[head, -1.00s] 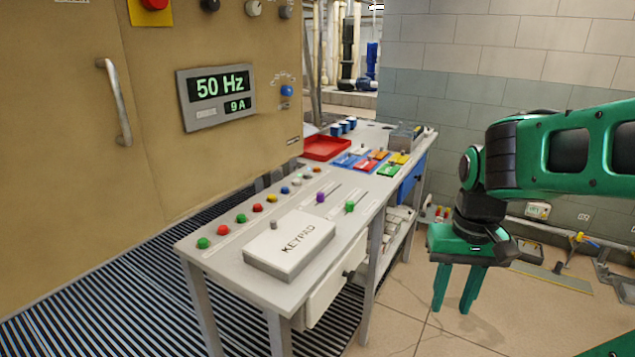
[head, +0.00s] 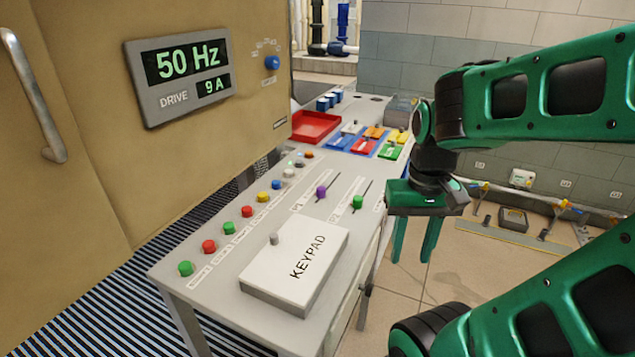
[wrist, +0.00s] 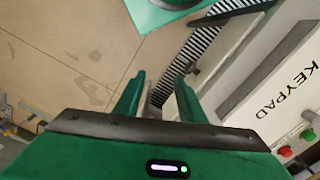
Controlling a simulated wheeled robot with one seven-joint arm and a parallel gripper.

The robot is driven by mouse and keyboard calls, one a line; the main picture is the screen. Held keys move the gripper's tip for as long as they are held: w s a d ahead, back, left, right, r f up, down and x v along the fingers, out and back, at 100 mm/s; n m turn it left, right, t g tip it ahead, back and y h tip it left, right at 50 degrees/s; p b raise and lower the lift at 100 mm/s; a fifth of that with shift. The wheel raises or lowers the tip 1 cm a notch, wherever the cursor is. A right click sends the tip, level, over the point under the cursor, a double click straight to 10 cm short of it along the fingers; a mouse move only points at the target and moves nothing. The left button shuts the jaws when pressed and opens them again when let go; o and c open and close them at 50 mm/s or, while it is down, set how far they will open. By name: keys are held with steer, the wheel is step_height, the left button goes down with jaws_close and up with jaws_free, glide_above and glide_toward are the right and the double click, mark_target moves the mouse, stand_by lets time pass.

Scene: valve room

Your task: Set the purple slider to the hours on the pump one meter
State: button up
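The purple slider (head: 321,192) is a small knob on a slanted slot in the grey bench top, in the middle of the head view. It sits near the near end of its slot. A green slider (head: 358,202) stands to its right on a like slot. The scale marks are too small to read. My gripper (head: 411,252) hangs open and empty, fingers down, to the right of the bench and apart from both sliders. The wrist view also shows its two parted fingers (wrist: 157,100) over the floor beside the bench. No pump one meter can be made out.
A white keypad box (head: 297,262) is at the near end of the bench, with a row of coloured buttons (head: 248,211) along its left. Beyond are a red tray (head: 314,127) and coloured blocks (head: 366,142). A cabinet display (head: 181,75) reads 50 Hz and 9 A.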

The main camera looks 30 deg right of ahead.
steer(key=r, duration=0.2)
steer(key=n, duration=0.8)
glide_toward(320, 187)
step_height(320, 187, down, 8)
steer(key=shift+s+a+f, duration=0.1)
steer(key=shift+s+f, duration=0.1)
